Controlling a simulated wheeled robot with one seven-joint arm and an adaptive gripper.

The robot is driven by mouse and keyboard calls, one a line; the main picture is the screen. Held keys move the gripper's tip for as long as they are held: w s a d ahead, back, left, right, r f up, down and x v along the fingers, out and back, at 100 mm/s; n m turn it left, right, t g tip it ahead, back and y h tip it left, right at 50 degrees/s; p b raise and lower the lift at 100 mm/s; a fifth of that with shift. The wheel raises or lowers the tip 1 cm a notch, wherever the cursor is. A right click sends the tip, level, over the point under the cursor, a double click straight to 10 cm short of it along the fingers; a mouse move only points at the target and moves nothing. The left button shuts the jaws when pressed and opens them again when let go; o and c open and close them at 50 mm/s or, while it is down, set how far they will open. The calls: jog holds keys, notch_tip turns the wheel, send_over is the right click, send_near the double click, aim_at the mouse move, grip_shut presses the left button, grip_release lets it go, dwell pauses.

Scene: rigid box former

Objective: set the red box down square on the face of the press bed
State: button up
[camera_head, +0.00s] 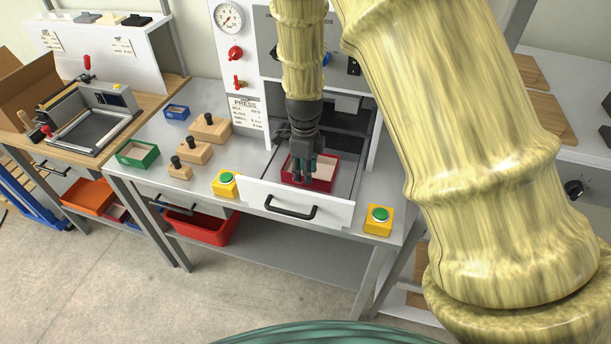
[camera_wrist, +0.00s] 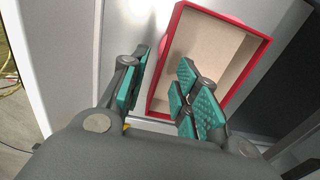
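The red box (camera_wrist: 262,62) is open-topped with a beige inside. In the head view the red box (camera_head: 327,184) sits low inside the pulled-out tray of the press (camera_head: 347,197), close behind its white front. My gripper (camera_head: 300,168) points down at the box. In the wrist view my gripper (camera_wrist: 160,92) is open, with one teal-padded finger outside the box's left wall and the other fingers over its inside. Gaps show between the pads and the wall. The lower part of the box is hidden by the fingers. I cannot tell whether it lies exactly square.
The press drawer handle (camera_head: 290,207) faces front, with yellow button boxes (camera_head: 226,183) and (camera_head: 379,220) either side. Wooden knobbed blocks (camera_head: 194,152), a green bin (camera_head: 137,154) and a blue bin (camera_head: 176,112) stand left. The press housing (camera_head: 237,60) rises behind.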

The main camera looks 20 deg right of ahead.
notch_tip(320, 180, up, 8)
jog(key=shift+r, duration=0.25)
